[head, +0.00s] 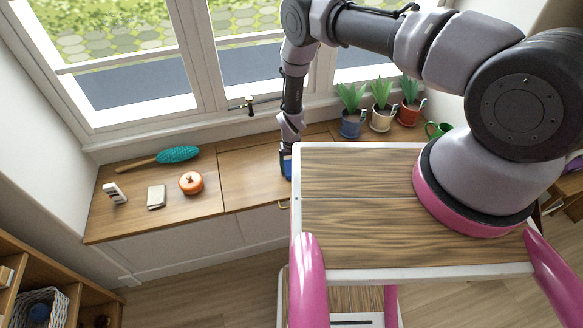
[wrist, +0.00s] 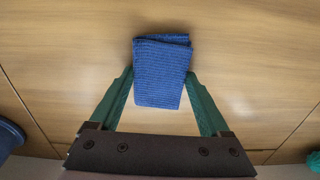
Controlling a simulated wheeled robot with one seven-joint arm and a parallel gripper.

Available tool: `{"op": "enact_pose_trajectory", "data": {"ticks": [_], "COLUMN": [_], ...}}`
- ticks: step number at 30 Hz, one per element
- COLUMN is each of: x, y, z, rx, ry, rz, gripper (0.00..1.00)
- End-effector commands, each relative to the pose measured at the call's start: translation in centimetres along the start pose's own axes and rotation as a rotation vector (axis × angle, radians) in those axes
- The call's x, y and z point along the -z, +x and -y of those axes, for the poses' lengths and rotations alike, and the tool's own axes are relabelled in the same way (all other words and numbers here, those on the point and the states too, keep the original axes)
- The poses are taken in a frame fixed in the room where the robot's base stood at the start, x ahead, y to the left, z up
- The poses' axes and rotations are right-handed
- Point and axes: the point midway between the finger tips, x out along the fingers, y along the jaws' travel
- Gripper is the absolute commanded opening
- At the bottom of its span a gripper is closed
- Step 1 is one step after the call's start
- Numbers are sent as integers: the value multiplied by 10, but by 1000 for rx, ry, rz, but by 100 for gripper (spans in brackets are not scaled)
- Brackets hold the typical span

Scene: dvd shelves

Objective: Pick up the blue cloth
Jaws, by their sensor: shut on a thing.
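The blue cloth (wrist: 160,75) is a small folded, ribbed piece in the middle of the wrist view. My gripper (wrist: 160,85) has its two green fingers on either side of the cloth, shut on it. The cloth is over the light wooden surface; I cannot tell whether it still touches it. In the head view my gripper (head: 287,160) is low over the wooden counter, beside the edge of my own top. A bit of blue (head: 287,168) shows there, and the rest is hidden.
Potted plants (head: 380,105) and a green mug (head: 437,130) stand right of the gripper. Windows are behind.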

Motion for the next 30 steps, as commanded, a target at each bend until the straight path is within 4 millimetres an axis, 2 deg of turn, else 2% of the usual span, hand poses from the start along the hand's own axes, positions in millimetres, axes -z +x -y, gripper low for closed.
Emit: {"op": "enact_pose_trajectory", "data": {"ticks": [7,15,18,22,30], "x": [1,1,1,0,0], "y": [-21,-75,-89,-98,-100], "z": [0,0,0,0,0], "rx": [1,1,1,1,0], "ry": [0,1,1,0,0], "rz": [-2,-2,-1,0,0], "gripper": [30,30,30,30,30]}}
